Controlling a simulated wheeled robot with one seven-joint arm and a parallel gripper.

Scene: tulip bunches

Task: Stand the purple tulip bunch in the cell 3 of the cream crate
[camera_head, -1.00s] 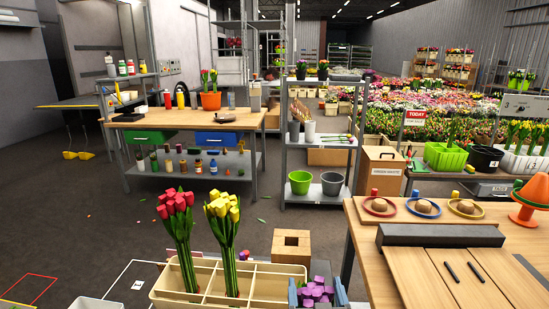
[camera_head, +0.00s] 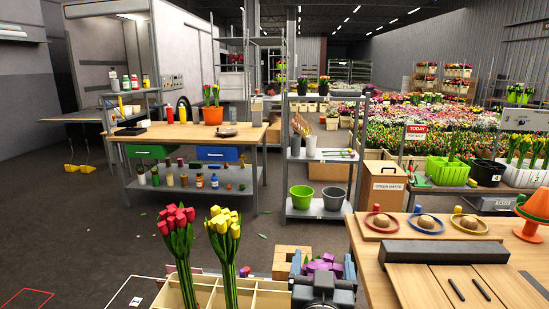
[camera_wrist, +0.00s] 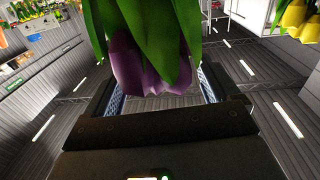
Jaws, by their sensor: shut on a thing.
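The purple tulip bunch (camera_head: 322,264) is between the blue-padded fingers of my gripper (camera_head: 322,268), right of the crate in the head view. In the wrist view, the purple blooms (camera_wrist: 145,65) and green leaves sit between the fingers (camera_wrist: 160,90), which are shut on the bunch. The bunch's lower stems are hidden. The cream crate (camera_head: 268,297) is at the bottom edge, partly cut off. A red bunch (camera_head: 178,226) and a yellow bunch (camera_head: 224,230) stand upright in its left cells. Cells to their right look empty; no cell numbers are readable.
A wooden block box (camera_head: 291,258) stands behind the crate, next to my gripper. A wooden table (camera_head: 365,240) with a dark grey bar (camera_head: 440,252) lies close on the right. Open floor (camera_head: 110,245) lies to the left. The yellow bunch (camera_wrist: 292,20) shows in the wrist view's corner.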

